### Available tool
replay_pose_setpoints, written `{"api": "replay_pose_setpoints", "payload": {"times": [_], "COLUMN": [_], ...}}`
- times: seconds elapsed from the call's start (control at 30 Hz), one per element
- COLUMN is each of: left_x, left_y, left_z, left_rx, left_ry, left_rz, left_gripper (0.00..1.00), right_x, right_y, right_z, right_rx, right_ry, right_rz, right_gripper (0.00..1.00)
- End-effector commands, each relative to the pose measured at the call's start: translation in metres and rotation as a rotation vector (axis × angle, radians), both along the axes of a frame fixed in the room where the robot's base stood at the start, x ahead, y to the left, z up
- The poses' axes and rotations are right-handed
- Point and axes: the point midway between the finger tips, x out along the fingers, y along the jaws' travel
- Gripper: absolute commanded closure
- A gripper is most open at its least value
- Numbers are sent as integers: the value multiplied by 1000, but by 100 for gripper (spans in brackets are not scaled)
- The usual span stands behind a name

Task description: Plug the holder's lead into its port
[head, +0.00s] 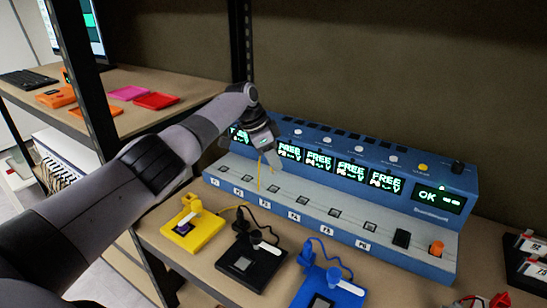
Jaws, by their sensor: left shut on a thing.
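My left gripper (265,145) reaches in from the left and hangs over the left part of the blue device (440,190), above its pale ledge. It is shut on a yellow lead (259,175), which hangs below it; the plug itself is mostly hidden by the fingers. Small square ports labelled P1 to P6 run along the ledge, such as P4 (302,200). A yellow holder (205,232) with a yellow block on its back edge lies on the bench in front. A black holder (250,265) and a blue holder (325,290) lie to its right. My right gripper is out of view.
The device's displays read FREE, and a right-hand screen (438,198) reads OK. A dark rack (528,262) is at far right. A shelf post (80,80) stands at left.

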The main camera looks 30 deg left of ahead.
Motion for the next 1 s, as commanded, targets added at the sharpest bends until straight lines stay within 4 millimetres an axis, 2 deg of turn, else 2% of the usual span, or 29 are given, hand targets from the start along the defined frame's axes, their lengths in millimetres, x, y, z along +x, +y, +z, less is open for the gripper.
{"api": "replay_pose_setpoints", "payload": {"times": [0.03,0.3,0.67,0.8,1.0], "left_x": [0,0,0,0,0], "left_y": [0,1,1,0,0], "left_z": [-8,-30,-59,-44,-42], "left_rx": [0,1,2,0,0], "left_ry": [0,0,0,-1,0], "left_rz": [1,1,2,1,1], "left_gripper": [100,100,100,100,100], "right_x": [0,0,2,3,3], "right_y": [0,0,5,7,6], "right_z": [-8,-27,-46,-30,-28], "right_rx": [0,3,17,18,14], "right_ry": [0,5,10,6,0], "right_rz": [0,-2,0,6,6], "right_gripper": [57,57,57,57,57]}}
